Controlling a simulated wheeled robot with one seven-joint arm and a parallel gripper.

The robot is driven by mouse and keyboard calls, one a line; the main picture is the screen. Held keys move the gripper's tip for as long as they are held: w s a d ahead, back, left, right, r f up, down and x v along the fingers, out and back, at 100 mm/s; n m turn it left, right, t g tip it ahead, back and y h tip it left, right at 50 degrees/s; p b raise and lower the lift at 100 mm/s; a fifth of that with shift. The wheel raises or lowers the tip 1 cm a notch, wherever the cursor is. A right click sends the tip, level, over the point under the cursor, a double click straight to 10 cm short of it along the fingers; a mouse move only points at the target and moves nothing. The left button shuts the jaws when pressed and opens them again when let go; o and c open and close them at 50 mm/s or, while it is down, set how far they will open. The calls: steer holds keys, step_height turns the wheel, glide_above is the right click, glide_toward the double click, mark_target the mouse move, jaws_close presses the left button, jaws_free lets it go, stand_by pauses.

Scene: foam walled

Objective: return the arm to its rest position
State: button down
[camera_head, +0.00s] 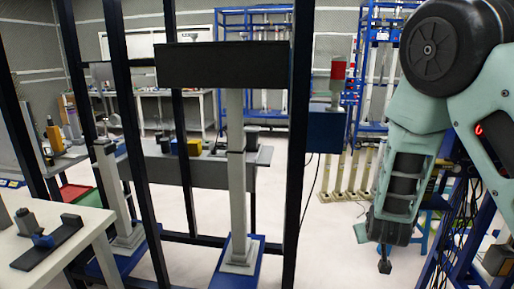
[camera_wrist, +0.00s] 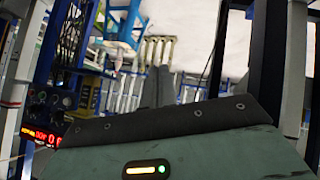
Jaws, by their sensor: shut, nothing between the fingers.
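My arm (camera_head: 445,85), pale green with black joints, hangs bent at the right of the head view. My gripper (camera_head: 384,266) points down at its lower end, over the pale floor, and looks narrow and shut. In the wrist view the dark fingers (camera_wrist: 157,88) lie together beyond the green and black wrist housing, with nothing seen between them. The gripper appears apart from everything around it.
A dark upright frame post (camera_head: 299,130) stands left of my arm. Behind it are a grey column (camera_head: 238,170) on a blue base and a grey bench (camera_head: 215,170). A white table (camera_head: 70,250) is at lower left. Blue racks (camera_head: 375,60) stand behind; cables hang at lower right.

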steer(key=s+a+r+n+g+y+p, duration=0.15)
steer(key=s+a+r+y, duration=0.35)
steer(key=a, duration=0.5)
steer(key=s+a+r+n+g+y, duration=0.2)
steer(key=s+a+r+g, duration=0.1)
steer(key=s+a, duration=0.65)
steer(key=s+a+r+n+g+p, duration=0.1)
steer(key=s+r+n+g, duration=0.1)
steer(key=s, duration=0.6)
steer(key=s+a+r+n+g+h, duration=0.1)
steer(key=s+a+r+n+g, duration=0.1)
steer(key=s+r, duration=0.3)
steer(key=s, duration=0.4)
steer(key=shift+h+p, duration=0.3)
steer(key=shift+p, duration=0.05)
